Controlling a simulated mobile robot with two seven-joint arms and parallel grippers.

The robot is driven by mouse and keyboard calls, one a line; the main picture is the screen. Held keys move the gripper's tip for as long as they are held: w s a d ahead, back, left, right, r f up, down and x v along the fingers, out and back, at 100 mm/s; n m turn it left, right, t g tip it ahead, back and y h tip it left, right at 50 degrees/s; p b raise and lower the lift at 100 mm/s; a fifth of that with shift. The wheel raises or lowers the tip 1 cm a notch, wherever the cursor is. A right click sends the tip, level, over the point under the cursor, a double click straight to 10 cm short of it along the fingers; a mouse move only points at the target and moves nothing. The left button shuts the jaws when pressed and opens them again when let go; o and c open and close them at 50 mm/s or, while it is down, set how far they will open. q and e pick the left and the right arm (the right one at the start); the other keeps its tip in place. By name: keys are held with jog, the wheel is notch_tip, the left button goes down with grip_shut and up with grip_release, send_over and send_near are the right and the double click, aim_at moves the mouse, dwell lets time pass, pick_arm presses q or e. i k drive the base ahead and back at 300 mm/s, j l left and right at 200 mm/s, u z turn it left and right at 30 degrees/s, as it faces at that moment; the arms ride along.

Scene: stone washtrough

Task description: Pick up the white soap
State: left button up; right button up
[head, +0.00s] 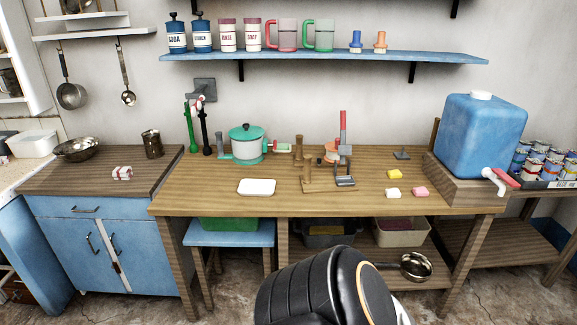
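Three small soap-like blocks lie on the right part of the wooden table. A flat white rectangular dish or slab (257,187) lies left of the middle. A black part of my arm rises at the bottom centre, below the table front. Neither gripper shows.
The wooden table (215,194) also bears a green pot (246,143), a wooden stand with upright parts (322,178) and a blue water tank (482,130) at right. A metal dipper (416,266) shows below the table. The front right of the tabletop is clear.

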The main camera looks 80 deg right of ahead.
aim_at(394, 192)
jog(key=z, duration=3.4)
